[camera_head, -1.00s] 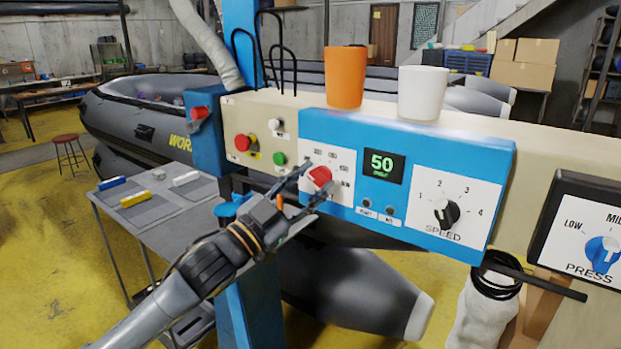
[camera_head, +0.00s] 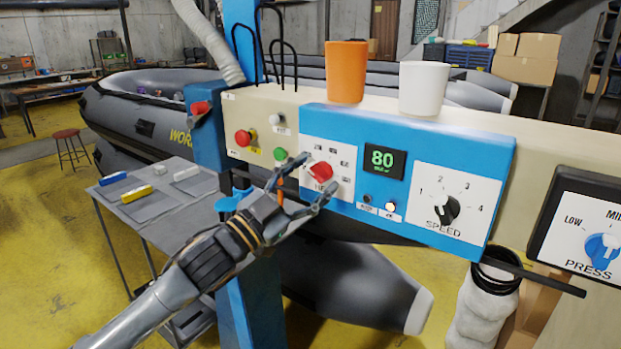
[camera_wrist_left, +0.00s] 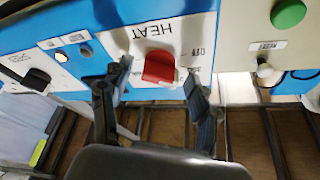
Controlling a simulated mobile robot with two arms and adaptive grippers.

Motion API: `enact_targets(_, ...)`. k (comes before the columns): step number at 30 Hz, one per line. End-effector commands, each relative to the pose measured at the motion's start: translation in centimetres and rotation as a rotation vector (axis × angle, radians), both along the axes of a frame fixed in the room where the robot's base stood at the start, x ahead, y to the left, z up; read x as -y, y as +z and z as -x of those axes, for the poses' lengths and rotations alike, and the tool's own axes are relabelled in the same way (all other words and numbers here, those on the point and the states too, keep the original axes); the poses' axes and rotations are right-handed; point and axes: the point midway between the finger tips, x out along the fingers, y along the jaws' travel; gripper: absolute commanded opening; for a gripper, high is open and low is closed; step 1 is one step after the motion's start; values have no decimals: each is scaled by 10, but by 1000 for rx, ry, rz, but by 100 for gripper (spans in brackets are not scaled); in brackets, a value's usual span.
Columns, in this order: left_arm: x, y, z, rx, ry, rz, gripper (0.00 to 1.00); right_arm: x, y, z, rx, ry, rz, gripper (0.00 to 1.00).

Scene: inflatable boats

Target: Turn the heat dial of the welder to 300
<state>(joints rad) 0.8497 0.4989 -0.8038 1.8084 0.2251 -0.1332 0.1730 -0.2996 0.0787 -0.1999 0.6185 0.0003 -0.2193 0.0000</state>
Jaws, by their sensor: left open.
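The red heat dial (camera_head: 321,170) sits on a white plate on the blue welder panel (camera_head: 400,150). The green display (camera_head: 382,159) reads 80. In the left wrist view the red dial (camera_wrist_left: 159,67) appears upside down under the word HEAT. My left gripper (camera_head: 302,189) is open, its fingers apart just in front of and below the dial. In the wrist view the fingers stand to either side of the dial, with a gap to it. Part of the dial's scale is hard to read. My right gripper is not in view.
The black speed dial (camera_head: 446,210) and press box with blue knob (camera_head: 602,248) are to the right. Red (camera_head: 243,138) and green (camera_head: 280,154) buttons are to the left. An orange cup (camera_head: 345,72) and a white cup (camera_head: 423,89) stand on top.

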Motion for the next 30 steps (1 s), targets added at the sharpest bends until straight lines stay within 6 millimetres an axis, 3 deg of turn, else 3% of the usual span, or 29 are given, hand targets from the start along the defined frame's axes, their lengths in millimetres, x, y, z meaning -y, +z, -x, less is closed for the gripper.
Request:
enact_targets(5,-13,-7,10,-1,2,0,61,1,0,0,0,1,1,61)
enact_targets(18,-74,-36,65,-4,3,-1,61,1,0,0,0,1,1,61)
enact_targets(30,-84,-40,76,0,0,0,61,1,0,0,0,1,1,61)
